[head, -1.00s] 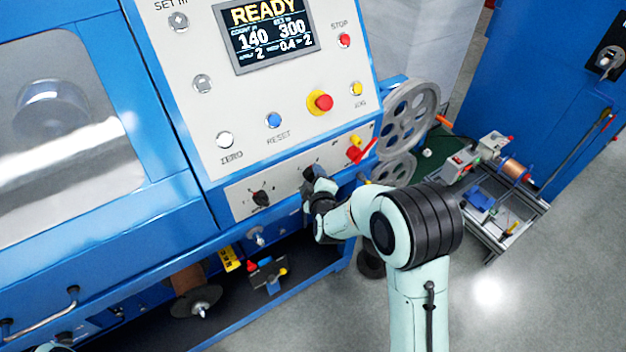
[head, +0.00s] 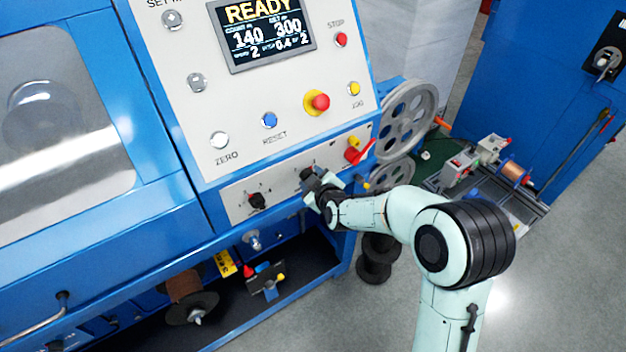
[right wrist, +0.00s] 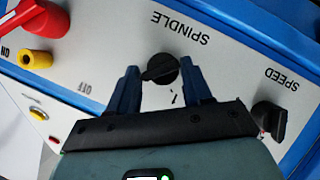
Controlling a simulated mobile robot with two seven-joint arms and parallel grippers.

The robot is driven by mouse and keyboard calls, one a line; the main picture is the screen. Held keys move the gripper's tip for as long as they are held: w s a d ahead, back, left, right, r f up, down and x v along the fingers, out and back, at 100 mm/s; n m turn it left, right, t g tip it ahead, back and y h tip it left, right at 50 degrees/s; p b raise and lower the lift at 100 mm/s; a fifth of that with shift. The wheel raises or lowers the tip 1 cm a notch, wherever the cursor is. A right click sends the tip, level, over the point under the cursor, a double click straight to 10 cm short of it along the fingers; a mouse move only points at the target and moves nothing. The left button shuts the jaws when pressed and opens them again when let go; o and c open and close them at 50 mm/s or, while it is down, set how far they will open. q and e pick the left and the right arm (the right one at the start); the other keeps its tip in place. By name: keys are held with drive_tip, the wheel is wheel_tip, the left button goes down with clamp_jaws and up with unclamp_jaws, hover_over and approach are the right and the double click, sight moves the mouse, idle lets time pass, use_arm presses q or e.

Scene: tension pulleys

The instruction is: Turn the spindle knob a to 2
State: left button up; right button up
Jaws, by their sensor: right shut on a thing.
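The spindle knob (right wrist: 162,69) is black and round with a bar grip, on a pale panel under the printed word SPINDLE, upside down in the right wrist view. My right gripper (right wrist: 158,78) has a blue finger on each side of the knob and is shut on it. In the head view the knob (head: 306,173) is partly hidden by the right gripper (head: 311,180), which reaches it from the lower right. The scale mark that the pointer faces is too small to read. My left gripper is out of view.
The black speed knob (head: 257,201) sits left of the spindle knob; a red switch lever (head: 359,152) sits to its right. Above are a red emergency button (head: 318,103) and a display (head: 262,32) reading READY, 140 and 300. Grey pulley wheels (head: 407,112) stand at right.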

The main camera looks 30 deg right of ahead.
drive_tip(key=shift+s+a+f, duration=0.1)
drive_tip(key=shift+a+f, duration=0.2)
drive_tip(key=shift+f, duration=0.05)
drive_tip(key=o, duration=0.9)
drive_tip(key=shift+c, duration=0.2)
drive_tip(key=shift+r, duration=0.1)
drive_tip(key=shift+d+r, duration=0.1)
drive_tip(key=shift+r, duration=0.1)
use_arm(q)
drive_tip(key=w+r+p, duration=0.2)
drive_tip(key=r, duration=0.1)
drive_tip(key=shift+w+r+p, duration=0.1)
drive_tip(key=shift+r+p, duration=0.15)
drive_tip(key=shift+p, duration=0.15)
use_arm(e)
drive_tip(key=v, duration=1.3)
drive_tip(key=shift+s, duration=0.1)
